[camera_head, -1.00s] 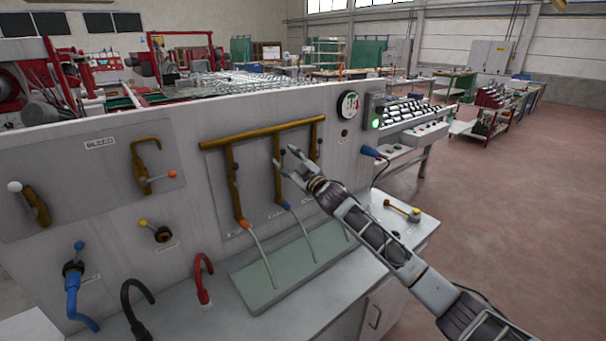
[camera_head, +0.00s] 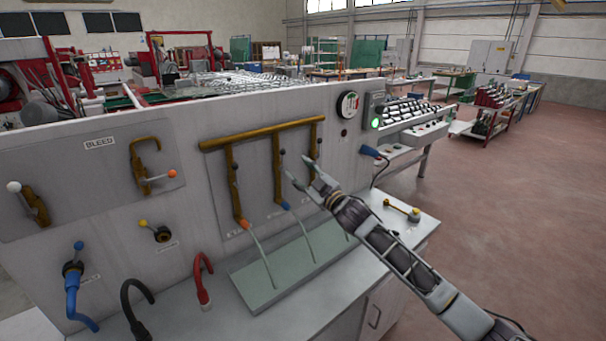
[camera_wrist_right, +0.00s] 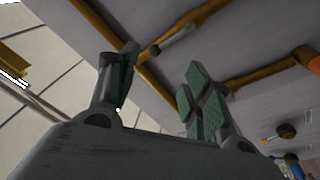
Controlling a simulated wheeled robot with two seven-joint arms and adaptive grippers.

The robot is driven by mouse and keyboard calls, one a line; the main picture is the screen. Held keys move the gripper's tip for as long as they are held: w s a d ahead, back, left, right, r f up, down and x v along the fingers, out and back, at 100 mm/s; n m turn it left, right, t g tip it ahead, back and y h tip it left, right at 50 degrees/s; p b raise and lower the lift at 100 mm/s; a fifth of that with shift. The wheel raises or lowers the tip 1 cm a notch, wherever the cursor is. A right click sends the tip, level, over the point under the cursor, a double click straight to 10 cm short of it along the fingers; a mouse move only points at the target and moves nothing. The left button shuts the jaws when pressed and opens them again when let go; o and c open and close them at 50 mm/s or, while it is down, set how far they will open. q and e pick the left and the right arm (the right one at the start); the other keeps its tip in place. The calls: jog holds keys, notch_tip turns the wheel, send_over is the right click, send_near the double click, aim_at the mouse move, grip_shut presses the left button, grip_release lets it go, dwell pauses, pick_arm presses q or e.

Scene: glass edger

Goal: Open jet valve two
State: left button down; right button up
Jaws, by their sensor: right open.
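A brass manifold (camera_head: 262,133) on the grey panel has three drop pipes: left (camera_head: 235,185), middle (camera_head: 278,175) and right (camera_head: 313,176). Small grey levers show on them, including one near the middle pipe (camera_head: 283,155). The valve labels are too small to read. My right gripper (camera_head: 299,168) is open in front of the panel, between the middle and right pipes in the picture. In the right wrist view its fingers (camera_wrist_right: 162,62) stand apart, with a grey lever (camera_wrist_right: 177,38) and a brass pipe beyond them. Contact cannot be told. My left gripper is out of view.
Below the pipes is a grey-green tray (camera_head: 262,296) with thin nozzle tubes above it. Red (camera_head: 204,285), black (camera_head: 137,310) and blue (camera_head: 73,295) hoses stand at the left. A gauge (camera_head: 348,104) is at the upper right. The floor at the right is open.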

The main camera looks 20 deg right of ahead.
jog(key=shift+s+d+f, duration=0.1)
jog(key=shift+s, duration=0.2)
jog(key=shift+f, duration=0.1)
dwell(0.3)
